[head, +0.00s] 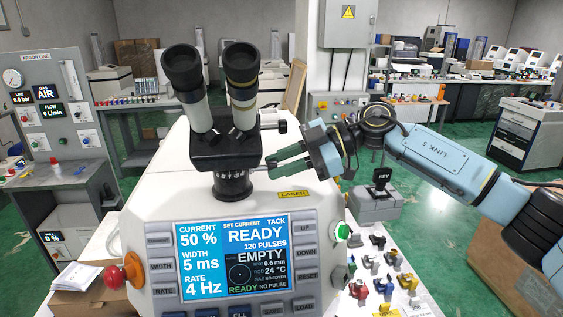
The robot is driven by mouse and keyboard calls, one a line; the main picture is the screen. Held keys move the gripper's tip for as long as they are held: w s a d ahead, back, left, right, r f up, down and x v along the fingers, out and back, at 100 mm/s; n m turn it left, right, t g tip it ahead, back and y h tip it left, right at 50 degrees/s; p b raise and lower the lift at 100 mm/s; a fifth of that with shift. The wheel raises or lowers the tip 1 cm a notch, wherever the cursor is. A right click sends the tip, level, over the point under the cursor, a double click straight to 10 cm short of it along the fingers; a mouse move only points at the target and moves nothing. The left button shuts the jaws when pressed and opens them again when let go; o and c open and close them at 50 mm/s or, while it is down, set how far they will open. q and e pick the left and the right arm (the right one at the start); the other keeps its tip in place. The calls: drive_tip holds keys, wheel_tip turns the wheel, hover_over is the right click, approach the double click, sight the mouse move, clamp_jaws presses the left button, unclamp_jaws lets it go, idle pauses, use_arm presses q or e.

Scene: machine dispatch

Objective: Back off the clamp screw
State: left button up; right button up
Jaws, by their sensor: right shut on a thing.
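A laser welder with a microscope head (226,150) stands in front of me, with two black-capped eyepieces. The clamp screw is mostly hidden between the fingertips; only a small bit shows at the tips beside the black column (233,185). A dark knob (283,126) sticks out above the fingers, apart from them. My left gripper is not in view.
The welder's screen (233,257) reads READY, EMPTY, 50 %. A grey box with a KEY tag (382,178) stands at the right, with several small coloured parts in front. A red stop button (109,278) is at the left, below the argon panel (50,100).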

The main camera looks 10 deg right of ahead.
drive_tip(key=shift+s+n+t, duration=0.15)
drive_tip(key=shift+n+t, duration=0.85)
drive_tip(key=shift+n, duration=0.5)
drive_tip(key=o, duration=1)
drive_tip(key=shift+d+b, duration=0.4)
drive_tip(key=b+v, duration=0.3)
drive_tip(key=v, duration=0.9)
drive_tip(key=shift+s+d, duration=0.15)
drive_tip(key=shift+d, duration=0.15)
